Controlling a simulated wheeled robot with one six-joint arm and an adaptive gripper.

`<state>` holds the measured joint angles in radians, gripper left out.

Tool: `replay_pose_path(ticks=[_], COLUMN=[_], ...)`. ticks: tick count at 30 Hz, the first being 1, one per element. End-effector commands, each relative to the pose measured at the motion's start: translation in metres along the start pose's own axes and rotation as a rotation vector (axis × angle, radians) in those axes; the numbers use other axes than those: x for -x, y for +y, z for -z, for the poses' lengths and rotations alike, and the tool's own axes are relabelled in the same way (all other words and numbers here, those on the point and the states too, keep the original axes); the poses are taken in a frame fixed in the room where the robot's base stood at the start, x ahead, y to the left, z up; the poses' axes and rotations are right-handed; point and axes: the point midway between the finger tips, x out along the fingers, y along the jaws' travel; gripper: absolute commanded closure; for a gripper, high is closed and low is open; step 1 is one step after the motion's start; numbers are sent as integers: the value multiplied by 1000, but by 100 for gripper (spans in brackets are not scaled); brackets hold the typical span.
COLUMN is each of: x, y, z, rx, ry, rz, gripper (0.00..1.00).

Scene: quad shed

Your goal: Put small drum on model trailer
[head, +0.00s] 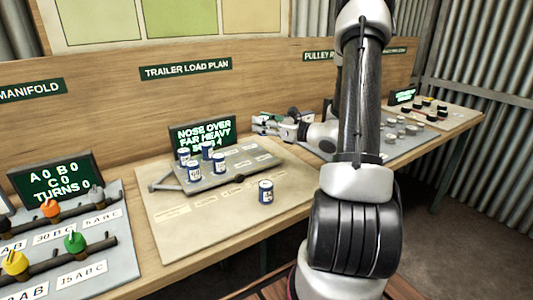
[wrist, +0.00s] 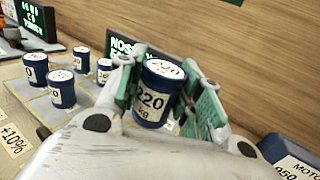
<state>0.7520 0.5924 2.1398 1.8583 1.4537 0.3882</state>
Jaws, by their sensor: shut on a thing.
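My gripper (head: 262,122) is stretched out over the back of the bench, to the right of the sign. In the wrist view my gripper (wrist: 163,85) is shut on a blue and white drum (wrist: 156,95) labelled 220 kg, held a little tilted between the green-backed fingers. The held drum cannot be made out clearly in the head view. The model trailer (head: 222,181) is a grey flat bed with a drawbar at its left. Several blue and white drums (head: 194,171) stand upright on it. Another drum (head: 265,191) stands on the board in front of the trailer.
A valve panel (head: 70,240) stands at the left. Small weights and another display (head: 402,96) are at the right. A dark blue block (wrist: 290,155) is close to my gripper's right. The front board is mostly clear.

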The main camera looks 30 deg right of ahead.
Motion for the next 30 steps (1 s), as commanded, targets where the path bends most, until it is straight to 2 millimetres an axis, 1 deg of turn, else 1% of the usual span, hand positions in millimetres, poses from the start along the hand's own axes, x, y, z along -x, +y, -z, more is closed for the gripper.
replay_pose_path(ticks=[1, 4, 6, 11, 16, 19, 29, 30], x=[0, 0, 0, 0, 0, 1, 0, 0], y=[-1, -1, 0, 0, 0, 0, 0, 0], z=[12, 32, 43, 59, 86, 92, 94, 95], rx=[-9, -9, -8, -6, -7, -4, -4, -4], ry=[5, 7, 6, 5, 6, 5, 5, 5], rz=[4, 4, 4, 3, 3, 3, 3, 3], gripper=[90, 90, 90, 90, 90, 90, 90, 63])
